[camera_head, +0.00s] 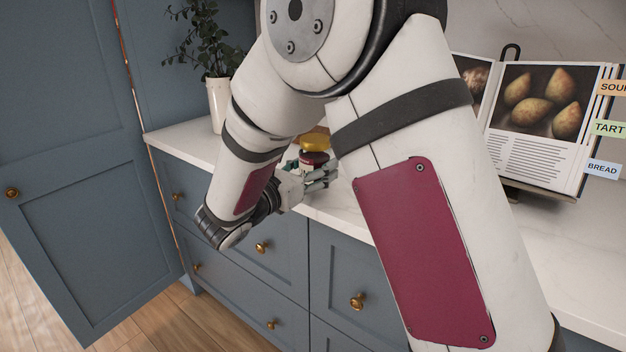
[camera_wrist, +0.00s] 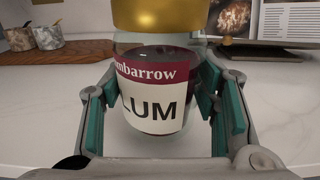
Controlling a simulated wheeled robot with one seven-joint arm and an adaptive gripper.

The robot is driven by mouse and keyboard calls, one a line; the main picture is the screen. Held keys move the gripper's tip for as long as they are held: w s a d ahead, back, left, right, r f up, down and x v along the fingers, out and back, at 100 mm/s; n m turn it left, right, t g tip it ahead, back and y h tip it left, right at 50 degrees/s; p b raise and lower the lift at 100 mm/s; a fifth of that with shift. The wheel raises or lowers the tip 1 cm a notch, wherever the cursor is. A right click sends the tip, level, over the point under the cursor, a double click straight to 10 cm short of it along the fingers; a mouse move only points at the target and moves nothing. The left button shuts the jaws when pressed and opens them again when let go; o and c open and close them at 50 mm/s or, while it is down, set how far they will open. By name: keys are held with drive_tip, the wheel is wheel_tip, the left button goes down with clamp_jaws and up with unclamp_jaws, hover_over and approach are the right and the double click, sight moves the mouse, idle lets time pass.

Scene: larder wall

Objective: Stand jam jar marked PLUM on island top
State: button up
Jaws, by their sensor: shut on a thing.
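The jam jar (camera_wrist: 155,78) has a gold lid, dark contents and a white label with a plum-coloured band. The letters "LUM" show in the wrist view, with the start of the word out of sight. My gripper (camera_wrist: 162,108) is shut on the jar, with teal pads at its left and right sides. The jar looks upright. In the head view, the jar (camera_head: 314,158) is partly hidden by my arm and gripper (camera_head: 308,180), near the front edge of the pale marble top (camera_head: 335,207). I cannot tell whether its base touches the top.
A cookbook (camera_head: 545,115) stands open on the right, with coloured tabs. A plant in a white vase (camera_head: 218,103) stands at the back left. Small pots (camera_wrist: 47,37) sit on a wooden board (camera_wrist: 60,54). A blue door (camera_head: 75,170) stands left of the drawers (camera_head: 265,247).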

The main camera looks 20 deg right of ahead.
drive_tip(key=shift+w+a+f, duration=0.1)
drive_tip(key=shift+a+f, duration=0.05)
drive_tip(key=shift+f, duration=1.2)
drive_tip(key=shift+f+b, duration=0.1)
drive_tip(key=shift+b, duration=0.2)
drive_tip(key=o, duration=1.6)
drive_tip(key=shift+f, duration=0.1)
drive_tip(key=shift+o, duration=0.2)
drive_tip(key=shift+r, duration=0.25)
drive_tip(key=p+v, duration=0.1)
drive_tip(key=v, duration=1.1)
